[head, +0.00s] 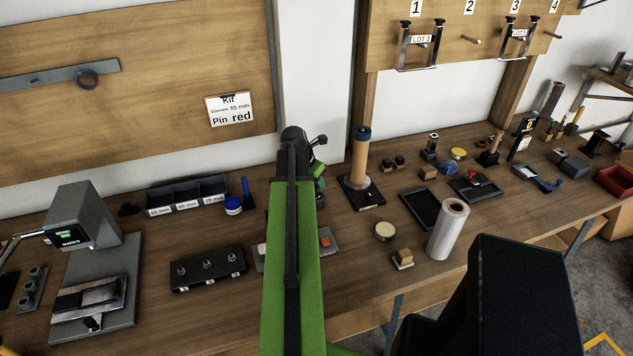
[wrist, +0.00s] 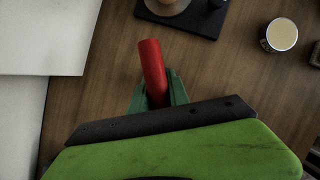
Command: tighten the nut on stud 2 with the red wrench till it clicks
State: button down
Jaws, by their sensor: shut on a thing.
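My gripper (wrist: 152,92) has green fingers shut on a red handle (wrist: 151,60) in the wrist view, which I take for the red wrench. The handle points up the picture, above the bench, and its working end is out of sight. In the head view my gripper (head: 319,172) is mostly hidden behind my green arm.
A wooden post on a black base (head: 360,180) stands right of my gripper. A grey press (head: 88,262) stands at the left, with a divided bin (head: 187,195) behind the block. A white roll (head: 447,230) and trays are to the right. Little bench is free around my arm.

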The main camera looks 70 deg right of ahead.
jog(key=shift+f, duration=0.2)
jog(key=c, duration=1.2)
grip_release()
jog(key=shift+o, duration=0.2)
jog(key=p+v, duration=1.5)
jog(key=v, duration=0.2)
jog(key=shift+a+r+p, duration=0.15)
jog(key=shift+a+p, duration=0.05)
jog(key=shift+p, duration=0.15)
jog(key=shift+s, duration=0.1)
